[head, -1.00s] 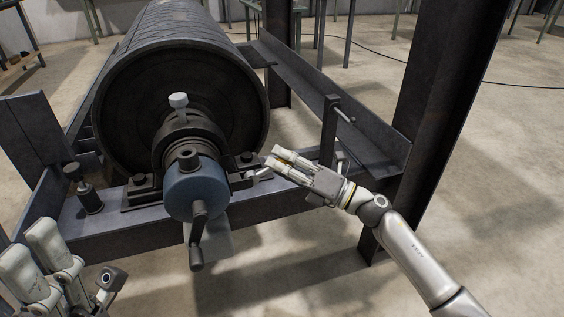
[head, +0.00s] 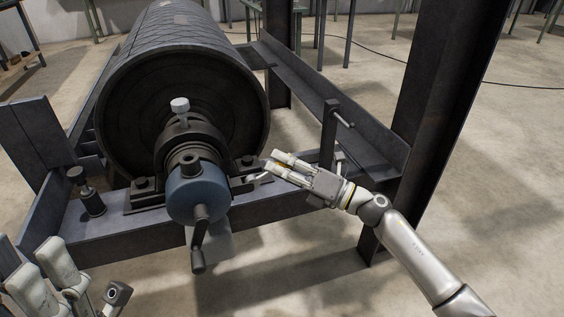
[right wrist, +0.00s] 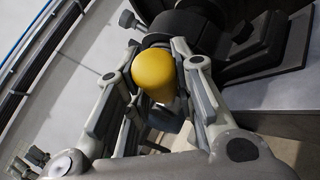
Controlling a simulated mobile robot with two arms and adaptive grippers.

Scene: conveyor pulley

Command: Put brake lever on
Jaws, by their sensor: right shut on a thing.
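My right gripper (head: 270,168) is just right of the blue round housing (head: 197,192) on the pulley's shaft end. In the right wrist view its fingers are closed around a yellow rounded knob (right wrist: 154,71), which I take to be the end of the brake lever. The rest of that part is mostly hidden behind the knob and fingers. In the head view the fingers hide most of it. The housing carries a dark crank handle (head: 198,245) hanging down. My left gripper (head: 50,280) is at the lower left, partly cut off, away from the pulley.
The large dark pulley drum (head: 125,110) sits in a steel frame (head: 125,225). A thick steel column (head: 430,120) rises behind my right arm. Open floor lies in front.

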